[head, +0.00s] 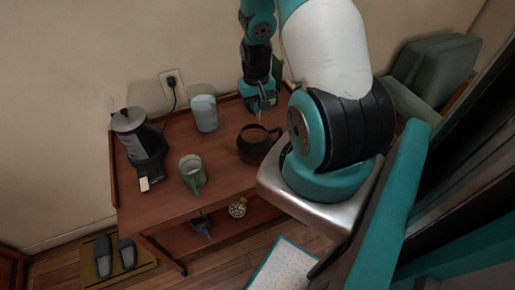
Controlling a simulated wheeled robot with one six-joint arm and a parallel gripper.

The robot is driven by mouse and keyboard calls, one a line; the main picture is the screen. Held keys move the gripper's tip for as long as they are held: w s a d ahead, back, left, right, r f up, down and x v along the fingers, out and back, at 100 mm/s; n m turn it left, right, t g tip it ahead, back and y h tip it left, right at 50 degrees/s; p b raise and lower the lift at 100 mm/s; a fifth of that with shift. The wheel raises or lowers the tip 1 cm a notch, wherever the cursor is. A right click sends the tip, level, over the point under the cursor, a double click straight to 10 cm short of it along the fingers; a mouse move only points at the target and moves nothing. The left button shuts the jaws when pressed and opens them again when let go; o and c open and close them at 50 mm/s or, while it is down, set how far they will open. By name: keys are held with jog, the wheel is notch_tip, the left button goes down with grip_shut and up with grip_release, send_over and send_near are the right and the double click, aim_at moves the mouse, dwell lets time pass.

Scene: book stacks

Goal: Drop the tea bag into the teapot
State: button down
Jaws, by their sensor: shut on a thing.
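The dark brown teapot (252,151) stands on the wooden table toward its right side, with its opening facing up and its handle at the upper right. My gripper (261,108) points down just behind and above the teapot, apart from it. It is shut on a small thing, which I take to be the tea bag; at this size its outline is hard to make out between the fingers. Whether anything lies inside the teapot cannot be told.
A green mug (193,178) and a pale blue-grey canister (204,114) stand left of the teapot. A black and grey kettle (139,145) stands farther left, with a small pale block (145,184) at its base. The tabletop (222,178) between mug and teapot is clear.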

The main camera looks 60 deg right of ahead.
notch_tip(320, 180, down, 3)
jog(key=shift+r+b, duration=0.2)
jog(key=shift+b, duration=0.5)
jog(key=shift+r, duration=0.1)
jog(key=c, duration=1.2)
grip_release()
notch_tip(320, 180, up, 17)
jog(key=b, duration=0.1)
jog(key=shift+r, duration=0.2)
